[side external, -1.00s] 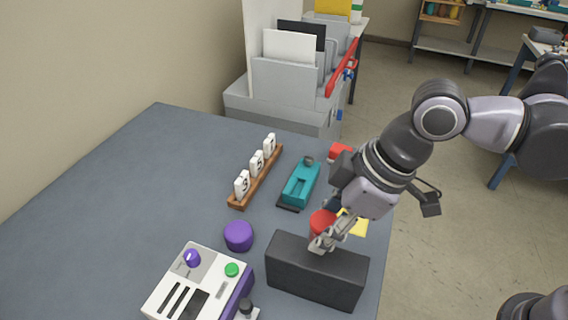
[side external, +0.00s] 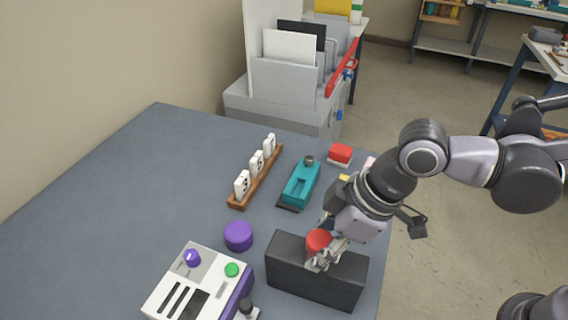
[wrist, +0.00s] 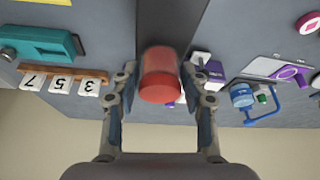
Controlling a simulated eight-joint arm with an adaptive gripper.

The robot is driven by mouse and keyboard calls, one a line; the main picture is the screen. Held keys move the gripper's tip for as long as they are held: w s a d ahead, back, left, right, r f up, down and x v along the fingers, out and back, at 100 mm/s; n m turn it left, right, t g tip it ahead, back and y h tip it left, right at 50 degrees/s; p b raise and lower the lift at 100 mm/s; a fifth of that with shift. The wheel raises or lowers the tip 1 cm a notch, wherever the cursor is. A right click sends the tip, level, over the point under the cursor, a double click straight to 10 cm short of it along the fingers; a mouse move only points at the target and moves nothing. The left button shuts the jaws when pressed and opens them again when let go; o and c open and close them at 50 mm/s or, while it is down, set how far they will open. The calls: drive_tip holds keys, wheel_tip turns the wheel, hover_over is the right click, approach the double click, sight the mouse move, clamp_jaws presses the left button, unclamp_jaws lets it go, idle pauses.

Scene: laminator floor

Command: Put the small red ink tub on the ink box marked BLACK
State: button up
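The small red ink tub (side external: 318,242) is between the fingers of my gripper (side external: 322,258), which is shut on it. In the wrist view the tub (wrist: 160,75) sits between the two fingertips (wrist: 160,80). A dark, long box (side external: 315,275) stands on the table just below and around the tub in the side view. I cannot tell whether the tub touches its top. No marking reads on the faces I see, so I cannot confirm the word BLACK. In the wrist view the dark box (wrist: 170,18) shows behind the tub.
A purple round tub (side external: 238,236) and a white-and-purple machine (side external: 200,285) stand left of the box. A teal stapler-like tool (side external: 300,183), a rack of number tiles (side external: 256,177) and a red-and-white block (side external: 340,153) lie farther back. The left table area is bare.

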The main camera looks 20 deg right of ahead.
drive_tip(key=shift+o, duration=0.7)
drive_tip(key=shift+r, duration=0.15)
drive_tip(key=v, duration=1.2)
drive_tip(key=w+d+f+m+t+h, duration=0.1)
drive_tip(key=d+f+m, duration=0.2)
drive_tip(key=d, duration=0.5)
drive_tip(key=w+d+f+m+t+h, duration=0.1)
drive_tip(key=w+d+f+m+t, duration=0.1)
drive_tip(key=d, duration=0.7)
drive_tip(key=w+d+f+m+t+h, duration=0.1)
drive_tip(key=w+d+f+m, duration=0.1)
drive_tip(key=d+f+m, duration=0.3)
drive_tip(key=d, duration=0.3)
drive_tip(key=shift+d+m+h, duration=0.3)
drive_tip(key=shift+m+h, duration=0.1)
